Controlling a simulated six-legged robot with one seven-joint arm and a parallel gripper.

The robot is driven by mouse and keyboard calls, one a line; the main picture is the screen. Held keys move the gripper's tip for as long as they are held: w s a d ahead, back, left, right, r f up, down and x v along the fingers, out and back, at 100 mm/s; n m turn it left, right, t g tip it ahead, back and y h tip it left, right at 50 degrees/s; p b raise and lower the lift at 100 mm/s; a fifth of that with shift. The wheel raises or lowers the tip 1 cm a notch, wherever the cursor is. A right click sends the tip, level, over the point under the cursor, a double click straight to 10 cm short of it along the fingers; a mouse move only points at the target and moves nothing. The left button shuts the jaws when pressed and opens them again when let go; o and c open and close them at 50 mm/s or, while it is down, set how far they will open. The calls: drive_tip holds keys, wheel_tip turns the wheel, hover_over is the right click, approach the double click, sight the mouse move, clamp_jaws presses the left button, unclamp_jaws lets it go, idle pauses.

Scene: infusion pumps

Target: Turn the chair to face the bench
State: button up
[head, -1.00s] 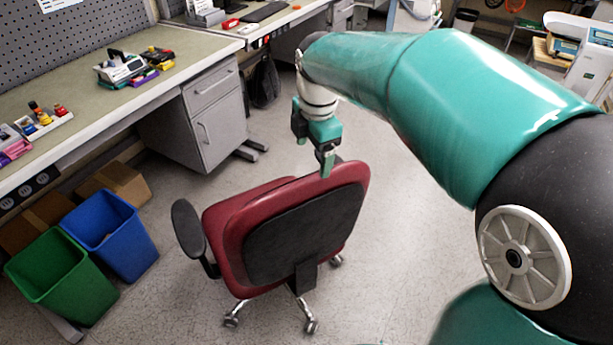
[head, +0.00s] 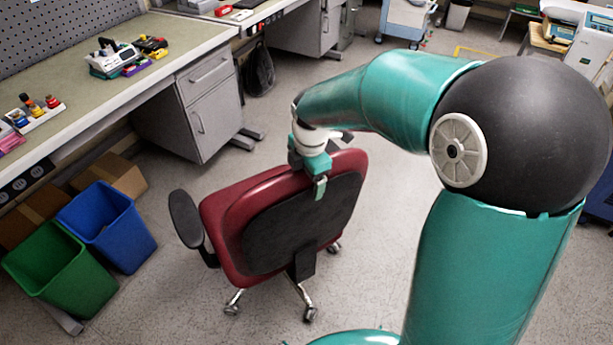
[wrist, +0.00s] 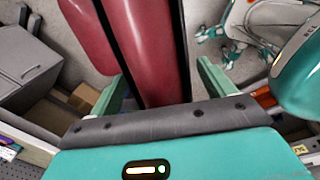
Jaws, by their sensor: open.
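The red office chair (head: 225,205) stands on the floor with its black rear panel towards the head camera. Its seat side points away, and a black armrest sticks out on the left, towards the bench (head: 120,88). My gripper (head: 318,182) is at the top edge of the backrest, with one finger showing over its rear face. In the wrist view, the red backrest (wrist: 150,50) runs between the two open fingers of my gripper (wrist: 160,88). Gaps show beside it, so the jaws straddle it without being closed. Whether either finger touches it is unclear.
A blue bin (head: 108,228) and a green bin (head: 60,270) stand left of the chair. Cardboard boxes (head: 115,175) lie under the bench, beside a grey drawer cabinet (head: 210,105). The floor right of and behind the chair is open.

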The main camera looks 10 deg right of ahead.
drive_tip(key=shift+f, duration=0.35)
drive_tip(key=c, duration=1.4)
drive_tip(key=w+d+n, duration=0.1)
drive_tip(key=w+d, duration=0.2)
drive_tip(key=w+d+n, duration=0.2)
drive_tip(key=w+d, duration=0.1)
drive_tip(key=d, duration=0.1)
drive_tip(key=w+d+n, duration=0.2)
drive_tip(key=w+d, duration=0.1)
drive_tip(key=d, duration=0.1)
drive_tip(key=shift+w+y, duration=0.1)
drive_tip(key=shift+y, duration=0.2)
drive_tip(key=shift+w+d+n, duration=0.3)
drive_tip(key=shift+w+n, duration=0.2)
drive_tip(key=o, duration=1.4)
